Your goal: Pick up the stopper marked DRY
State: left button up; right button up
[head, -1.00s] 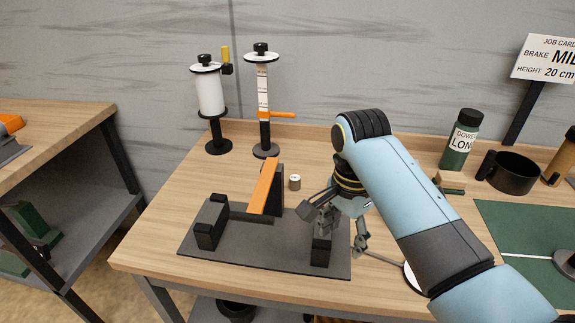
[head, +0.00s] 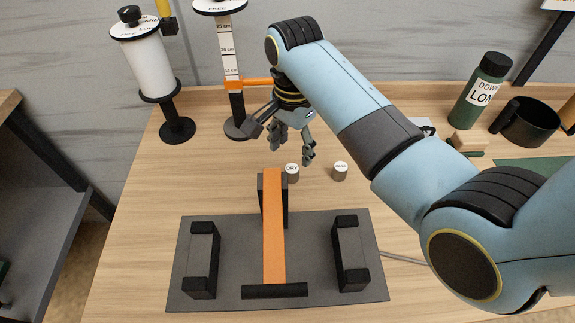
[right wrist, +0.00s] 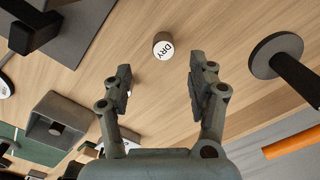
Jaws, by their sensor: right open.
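The stopper marked DRY (head: 292,172) is a small cylinder with a white top, standing on the table just behind the orange strip. In the right wrist view the DRY stopper (right wrist: 162,48) lies ahead, roughly centred between the fingers and beyond their tips. My right gripper (head: 283,145) is open and empty, above the table near the stopper; its two spread fingers also show in the right wrist view (right wrist: 160,82). A second similar stopper (head: 340,171) stands to the right of it, its label too small to read. My left gripper is not in view.
A dark mat (head: 215,292) with black end blocks and an orange strip (head: 273,225) lies in front of the stoppers. A white roll stand (head: 149,65) and a scale post (head: 236,105) stand behind left. A green bottle (head: 482,90) and black mug (head: 525,122) stand at right.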

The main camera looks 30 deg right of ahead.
aim_at(292, 168)
jog(key=shift+f, duration=1.05)
jog(key=f, duration=0.5)
jog(key=shift+w+d+f, duration=0.1)
jog(key=shift+w+d, duration=0.05)
jog(key=shift+w, duration=0.2)
jog(key=shift+f, duration=0.2)
jog(key=shift+c, duration=0.6)
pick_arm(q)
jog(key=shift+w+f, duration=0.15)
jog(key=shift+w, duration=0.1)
pick_arm(e)
grip_shut()
jog(key=shift+r, duration=0.1)
